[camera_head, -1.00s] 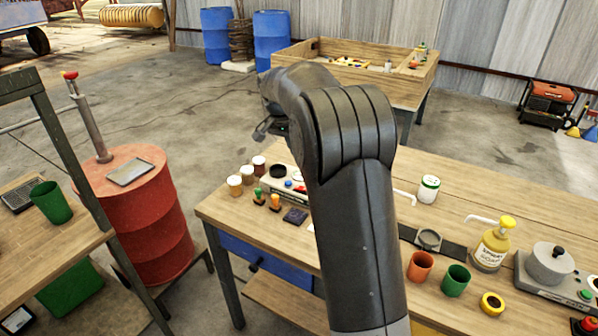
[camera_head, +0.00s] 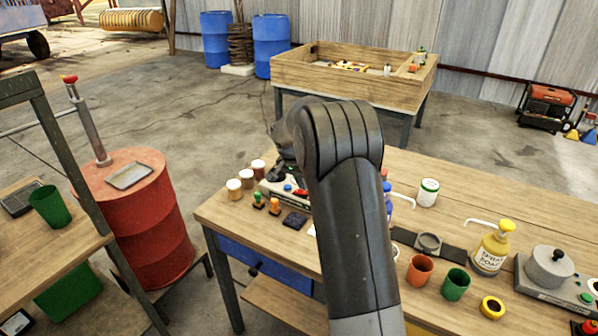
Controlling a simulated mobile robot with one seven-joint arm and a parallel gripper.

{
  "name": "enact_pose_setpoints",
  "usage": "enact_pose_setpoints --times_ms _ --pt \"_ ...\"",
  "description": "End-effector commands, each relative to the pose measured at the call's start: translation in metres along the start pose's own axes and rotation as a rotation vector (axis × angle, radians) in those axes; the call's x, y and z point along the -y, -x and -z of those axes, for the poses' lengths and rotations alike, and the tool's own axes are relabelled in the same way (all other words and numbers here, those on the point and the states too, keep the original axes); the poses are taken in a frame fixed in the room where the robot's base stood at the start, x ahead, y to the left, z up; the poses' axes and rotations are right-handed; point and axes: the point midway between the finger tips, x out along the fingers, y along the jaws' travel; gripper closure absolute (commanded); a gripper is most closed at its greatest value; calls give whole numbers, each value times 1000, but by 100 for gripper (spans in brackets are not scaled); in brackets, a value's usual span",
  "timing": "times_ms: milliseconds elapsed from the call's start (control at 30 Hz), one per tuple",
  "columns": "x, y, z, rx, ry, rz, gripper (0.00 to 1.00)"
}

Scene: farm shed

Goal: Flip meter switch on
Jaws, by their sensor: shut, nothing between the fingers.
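A low grey device (camera_head: 269,188), which looks like the meter, sits on the near table behind my arm. It has a blue button (camera_head: 288,188) and a red part (camera_head: 301,193) on top. Its right end is hidden by my arm. My gripper (camera_head: 279,174) is small and dark in the picture, shut, and low over the device's left part. It covers the spot where a black round part showed earlier. I cannot tell whether it touches the device or which part is the switch.
Several small jars (camera_head: 247,178) stand left of the device. Two stamps (camera_head: 274,206) and a dark pad (camera_head: 295,220) lie in front of it. A soap bottle (camera_head: 491,250), an orange cup (camera_head: 420,270) and a green cup (camera_head: 455,284) stand at right.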

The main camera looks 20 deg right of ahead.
Motion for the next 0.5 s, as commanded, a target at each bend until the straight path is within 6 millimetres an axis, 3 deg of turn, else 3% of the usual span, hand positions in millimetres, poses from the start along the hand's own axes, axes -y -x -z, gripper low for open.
enact_pose_setpoints --times_ms 500 --pt "-1 -9 -2 0 -1 3 100"
